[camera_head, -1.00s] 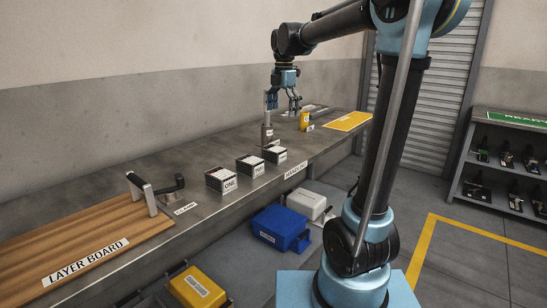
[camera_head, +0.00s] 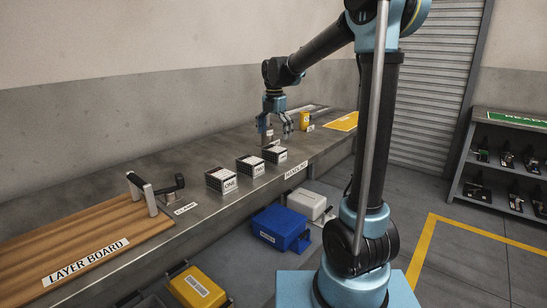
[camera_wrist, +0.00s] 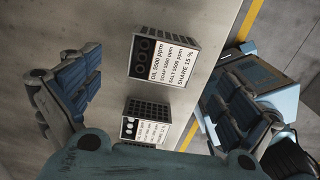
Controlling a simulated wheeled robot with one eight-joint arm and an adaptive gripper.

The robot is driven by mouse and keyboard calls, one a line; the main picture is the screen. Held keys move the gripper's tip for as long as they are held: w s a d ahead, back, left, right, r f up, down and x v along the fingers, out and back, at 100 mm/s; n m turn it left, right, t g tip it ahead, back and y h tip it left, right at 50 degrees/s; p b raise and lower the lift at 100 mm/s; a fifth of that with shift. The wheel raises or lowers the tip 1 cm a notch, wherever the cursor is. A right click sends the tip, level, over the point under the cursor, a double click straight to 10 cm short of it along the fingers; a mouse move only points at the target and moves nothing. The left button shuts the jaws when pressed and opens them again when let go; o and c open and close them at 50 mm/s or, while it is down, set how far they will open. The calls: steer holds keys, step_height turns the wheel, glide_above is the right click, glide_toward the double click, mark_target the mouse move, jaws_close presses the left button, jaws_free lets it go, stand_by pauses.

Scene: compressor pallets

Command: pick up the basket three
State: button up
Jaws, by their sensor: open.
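Three small dark baskets with white labels stand in a row on the grey bench. The nearest basket (camera_head: 221,180) is labelled ONE, and a middle basket (camera_head: 250,165) follows it. The farthest basket (camera_head: 274,154), third in the row, has a label too small to read. My gripper (camera_head: 278,130) is open and empty, pointing down above and just behind this farthest basket.
A yellow cylinder (camera_head: 304,119) and a yellow mat (camera_head: 344,121) are farther along the bench. A clamp and layer board (camera_head: 85,240) lie at the near left. Blue bin (camera_head: 281,228) sits below.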

mark_target(274, 148)
steer(key=shift+s+f, duration=0.15)
steer(key=shift+f, duration=1.5)
steer(key=shift+s+f, duration=0.1)
steer(key=shift+f, duration=1.5)
steer(key=c, duration=1.5)
